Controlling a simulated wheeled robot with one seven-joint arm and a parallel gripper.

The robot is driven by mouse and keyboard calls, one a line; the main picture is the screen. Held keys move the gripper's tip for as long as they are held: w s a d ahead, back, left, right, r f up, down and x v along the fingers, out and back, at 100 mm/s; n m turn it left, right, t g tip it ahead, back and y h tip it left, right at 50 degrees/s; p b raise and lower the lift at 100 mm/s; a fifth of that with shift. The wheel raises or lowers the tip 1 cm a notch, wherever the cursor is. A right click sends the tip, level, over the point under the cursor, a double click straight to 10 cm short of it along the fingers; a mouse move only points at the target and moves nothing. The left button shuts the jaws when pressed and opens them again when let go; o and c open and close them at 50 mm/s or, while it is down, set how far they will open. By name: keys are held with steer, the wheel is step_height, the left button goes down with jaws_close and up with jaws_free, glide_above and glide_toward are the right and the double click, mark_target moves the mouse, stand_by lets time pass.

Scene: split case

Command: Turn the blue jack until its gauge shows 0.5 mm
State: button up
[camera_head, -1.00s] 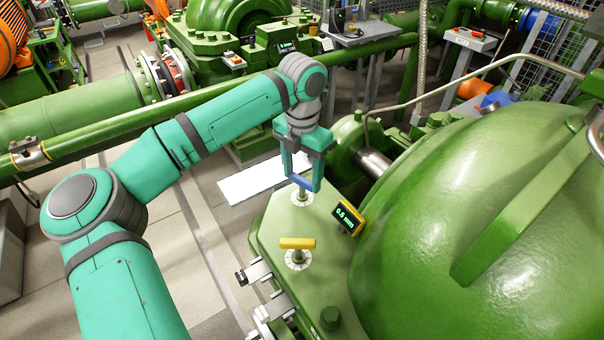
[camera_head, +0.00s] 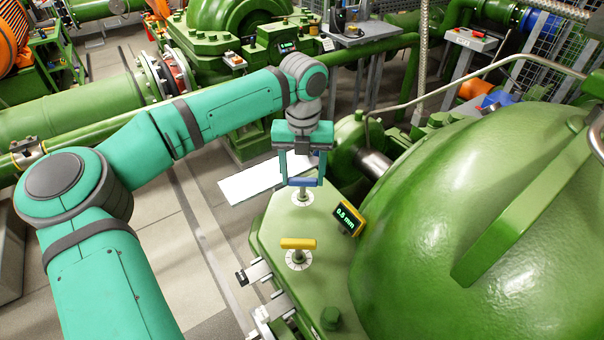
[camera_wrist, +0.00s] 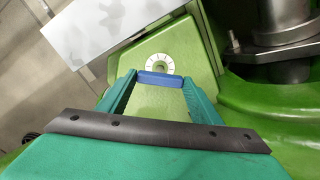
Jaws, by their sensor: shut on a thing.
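The blue jack (camera_head: 302,183) has a blue bar handle on a short stem over a white dial (camera_head: 303,197) on the green casing. My gripper (camera_head: 302,179) is above it, its fingers shut on the two ends of the blue handle. In the wrist view the blue handle (camera_wrist: 160,79) lies between both fingertips, with the marked dial (camera_wrist: 158,63) beyond it. A gauge with a yellow frame (camera_head: 348,219) stands to the right of the jacks. Its green digits appear to read 0.5 mm.
A yellow jack (camera_head: 298,243) stands nearer on the same green casing (camera_head: 318,275). A large green rounded housing (camera_head: 440,220) fills the right side. A white panel (camera_head: 262,180) lies behind the casing. Open floor (camera_head: 180,250) is to the left.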

mark_target(303, 179)
stand_by(0.4)
steer(key=o, duration=1.1)
steer(key=shift+c, duration=0.2)
steer(key=shift+r, duration=0.1)
step_height(303, 179, up, 11)
steer(key=shift+f, duration=0.2)
